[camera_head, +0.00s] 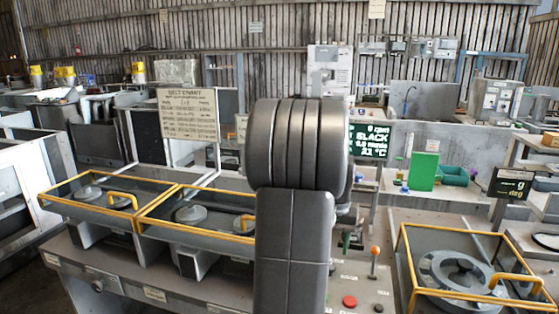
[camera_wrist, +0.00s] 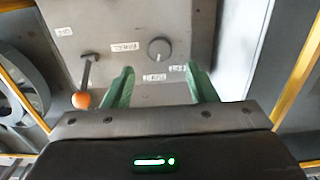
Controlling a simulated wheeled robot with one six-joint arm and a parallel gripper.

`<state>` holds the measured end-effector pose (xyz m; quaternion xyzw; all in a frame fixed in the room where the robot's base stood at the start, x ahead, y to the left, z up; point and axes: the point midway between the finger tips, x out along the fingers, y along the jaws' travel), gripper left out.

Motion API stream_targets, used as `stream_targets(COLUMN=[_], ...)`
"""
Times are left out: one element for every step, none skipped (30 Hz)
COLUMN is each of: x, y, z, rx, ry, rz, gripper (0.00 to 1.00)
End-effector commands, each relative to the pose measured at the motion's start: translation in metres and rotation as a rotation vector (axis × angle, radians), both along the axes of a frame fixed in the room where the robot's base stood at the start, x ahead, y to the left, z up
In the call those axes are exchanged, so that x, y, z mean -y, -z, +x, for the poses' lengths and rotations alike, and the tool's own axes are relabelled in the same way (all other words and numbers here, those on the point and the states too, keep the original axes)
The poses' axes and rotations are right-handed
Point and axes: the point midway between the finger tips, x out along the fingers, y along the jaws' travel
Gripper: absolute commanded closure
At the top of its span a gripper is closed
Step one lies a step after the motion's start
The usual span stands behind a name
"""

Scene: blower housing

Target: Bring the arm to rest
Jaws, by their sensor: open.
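My gripper (camera_wrist: 160,90) shows in the wrist view with its two green fingers apart and nothing between them. Beyond the fingers is a grey control panel with a round knob (camera_wrist: 159,49) and small labels. To the left of the fingers is a lever with an orange ball (camera_wrist: 82,100). In the head view my dark arm stands upright in the middle and hides part of the bench; the gripper itself is not clearly seen there. I cannot tell whether the fingers touch the panel.
Yellow-framed clear covers stand over round housings at left (camera_head: 195,215) and right (camera_head: 465,270). The panel carries a red button (camera_head: 349,301) and an orange-topped lever (camera_head: 375,250). A sign (camera_head: 188,115), a display (camera_head: 368,140) and a green block (camera_head: 423,171) stand behind.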

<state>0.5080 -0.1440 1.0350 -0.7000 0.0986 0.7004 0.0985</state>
Motion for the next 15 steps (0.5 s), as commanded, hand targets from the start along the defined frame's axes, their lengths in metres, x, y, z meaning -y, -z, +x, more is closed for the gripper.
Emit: stream_targets(x=[0.000, 0.000, 0.000, 0.000, 0.000, 0.000, 0.000, 0.000, 0.000, 0.000, 0.000, 0.000, 0.000, 0.000, 0.000], y=[0.010, 0.016, 0.023, 0.028, 0.033, 0.038, 0.042, 0.045, 0.050, 0.052, 0.054, 0.056, 0.057, 0.056, 0.056], z=[-0.001, -0.001, -0.001, 0.000, 0.000, -0.001, -0.001, 0.000, 0.000, 0.000, 0.000, -0.001, 0.000, 0.000, 0.000], rx=[-0.004, -0.003, -0.004, -0.003, -0.004, -0.003, -0.003, -0.003, -0.001, -0.001, -0.002, -0.001, 0.000, 0.001, 0.001], ry=[0.000, 0.000, 0.000, 0.000, 0.000, 0.000, 0.000, 0.000, 0.000, 0.000, 0.000, 0.000, -0.003, -0.009, -0.014], rz=[0.001, 0.001, 0.001, 0.001, 0.001, 0.001, 0.001, 0.001, 0.000, 0.000, 0.001, 0.000, 0.000, 0.000, 0.000], gripper=[0.48, 0.48, 0.48, 0.48, 0.48, 0.48, 0.48, 0.48, 0.48, 0.48, 0.48, 0.48, 0.48, 0.48, 0.48])
